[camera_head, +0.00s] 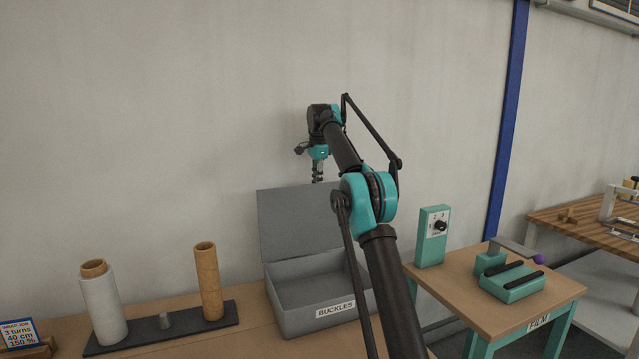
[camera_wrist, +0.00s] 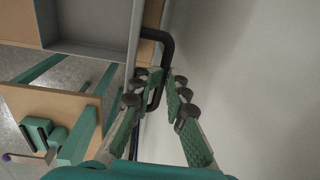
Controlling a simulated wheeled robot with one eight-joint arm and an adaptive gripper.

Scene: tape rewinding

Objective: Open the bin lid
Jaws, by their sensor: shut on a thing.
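The grey bin (camera_head: 300,325) with a "BUCKLES" label stands on the wooden table. Its grey lid (camera_head: 285,225) is raised, standing nearly upright at the back of the bin, and the inside of the bin shows. In the wrist view, my gripper (camera_wrist: 160,82) is shut on the black lid handle (camera_wrist: 168,42), which lies between the fingers beside a grey edge.
A dark base (camera_head: 180,329) at left holds a white film roll (camera_head: 103,312) and a cardboard tube (camera_head: 208,282). A teal control box (camera_head: 431,236) and a teal device (camera_head: 511,282) stand on the right table. A wall is close behind the lid.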

